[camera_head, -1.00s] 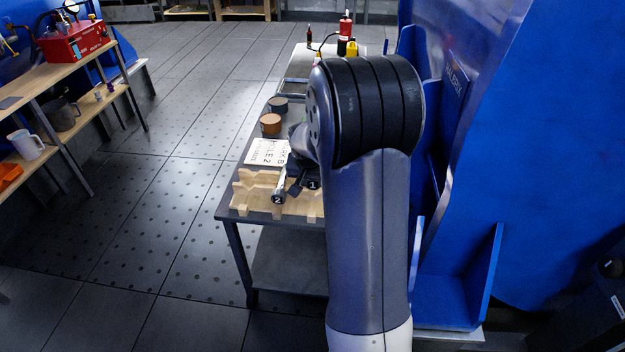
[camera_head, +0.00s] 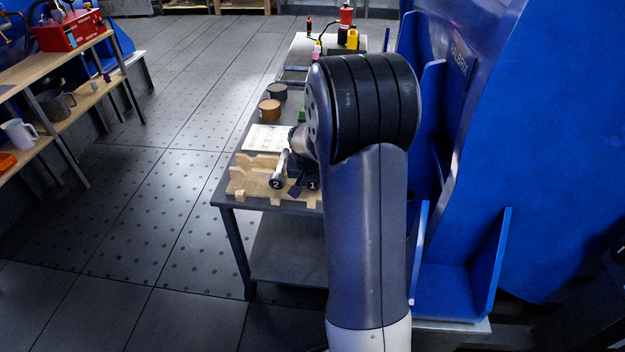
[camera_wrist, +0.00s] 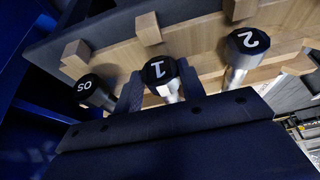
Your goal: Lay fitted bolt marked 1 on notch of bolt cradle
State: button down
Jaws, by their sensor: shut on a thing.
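The bolt marked 1 (camera_wrist: 166,76) has a black head with a white 1 and a pale metal shank. My gripper (camera_wrist: 160,90) is shut on its shank in the wrist view; the head (camera_head: 313,184) shows beside my arm in the head view. The wooden bolt cradle (camera_head: 240,184) lies on the grey table. Bolt 1 is over or at the cradle, between a bolt marked 2 (camera_wrist: 245,44) and a bolt whose mark looks like 05 (camera_wrist: 86,89). Bolt 2 (camera_head: 277,180) lies on the cradle. I cannot tell whether bolt 1 touches its notch.
A lettered white card (camera_head: 266,138) lies behind the cradle. An orange-brown pot (camera_head: 269,110) and a dark pot (camera_head: 277,92) stand farther back. A tall blue panel (camera_head: 490,150) stands right of the table. Open floor (camera_head: 150,220) lies to the left.

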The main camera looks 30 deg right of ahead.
jog(key=shift+f+b, duration=0.4)
dwell(0.3)
jog(key=c, duration=1.2)
grip_release()
jog(key=shift+c, duration=0.2)
jog(key=o, duration=0.4)
jog(key=shift+f, duration=0.1)
jog(key=shift+s, duration=0.1)
jog(key=p+v, duration=0.2)
jog(key=v, duration=0.9)
